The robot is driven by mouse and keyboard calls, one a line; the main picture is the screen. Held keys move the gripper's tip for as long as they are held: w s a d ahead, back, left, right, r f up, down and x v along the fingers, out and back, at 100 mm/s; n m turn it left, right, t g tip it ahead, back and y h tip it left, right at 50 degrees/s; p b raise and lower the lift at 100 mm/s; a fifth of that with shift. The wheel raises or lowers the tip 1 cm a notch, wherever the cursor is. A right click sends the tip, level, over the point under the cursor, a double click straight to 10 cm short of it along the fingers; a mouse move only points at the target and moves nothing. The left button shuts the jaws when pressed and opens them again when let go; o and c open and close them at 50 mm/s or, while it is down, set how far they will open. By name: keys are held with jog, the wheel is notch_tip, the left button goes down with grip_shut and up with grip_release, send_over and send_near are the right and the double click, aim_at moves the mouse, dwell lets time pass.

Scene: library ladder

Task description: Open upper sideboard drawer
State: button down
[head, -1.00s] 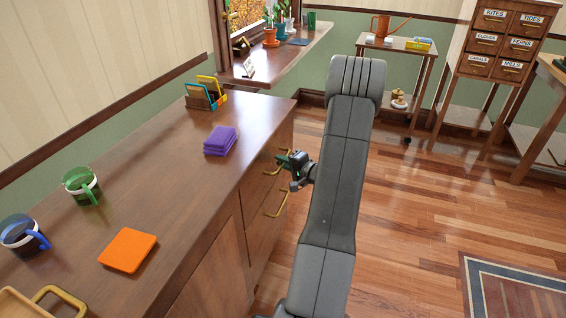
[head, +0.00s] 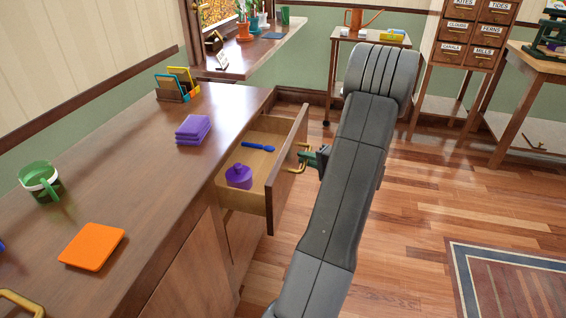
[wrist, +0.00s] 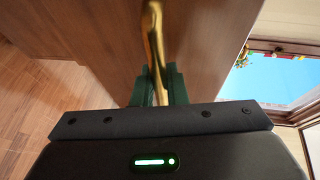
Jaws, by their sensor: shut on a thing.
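The upper sideboard drawer (head: 287,178) stands well pulled out from the sideboard (head: 140,195). Inside it lie a purple round container with a knob (head: 239,176) and a blue spoon-like item (head: 258,147). My gripper (head: 308,158) is at the outer face of the drawer front, partly hidden by my arm. In the wrist view, the green fingers of my gripper (wrist: 159,88) are shut on the brass drawer handle (wrist: 155,45), one on each side of it. The lower drawer is mostly hidden under the open one.
On the sideboard top are a purple cloth stack (head: 193,130), an orange square (head: 92,246), a green mug (head: 40,180) and a card holder (head: 172,92). A rug (head: 505,285) lies at right. Wooden floor (head: 425,215) is open right of my arm.

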jog(key=s+d+b, duration=0.2)
jog(key=d, duration=0.9)
jog(key=shift+d, duration=0.15)
jog(key=shift+s, duration=0.1)
jog(key=c, duration=1.5)
grip_release()
jog(key=shift+o, duration=0.2)
jog(key=p+v, duration=0.2)
jog(key=v, duration=1.1)
jog(key=shift+s+d, duration=0.2)
jog(key=shift+d, duration=0.1)
